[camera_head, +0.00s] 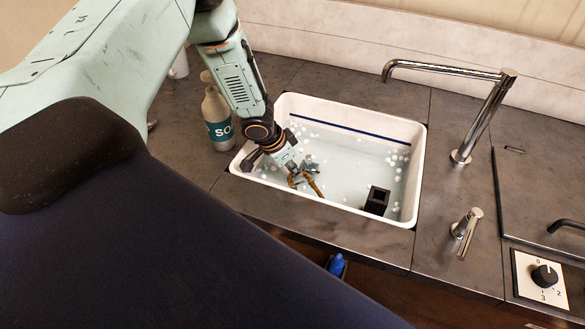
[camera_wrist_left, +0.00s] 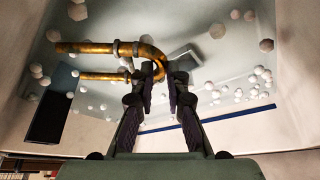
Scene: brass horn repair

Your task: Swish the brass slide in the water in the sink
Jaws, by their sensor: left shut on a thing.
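The brass slide (camera_head: 314,186) is a U-shaped tube at the near left part of the white sink (camera_head: 418,160), low over or in the water (camera_head: 345,160). My left gripper (camera_head: 303,173) reaches down into the sink from the left and is shut on the slide. In the left wrist view the slide (camera_wrist_left: 95,48) has its bend between the fingers of my left gripper (camera_wrist_left: 165,85), with its two tubes running left. How deep the slide sits in the water is hard to tell. My right gripper is not in view.
A black block (camera_head: 376,201) is at the sink's near right. White bubbles float on the water. A soap bottle (camera_head: 217,118) stands left of the sink. The chrome faucet (camera_head: 485,118), a tap handle (camera_head: 466,232) and a knob panel (camera_head: 544,276) are at the right.

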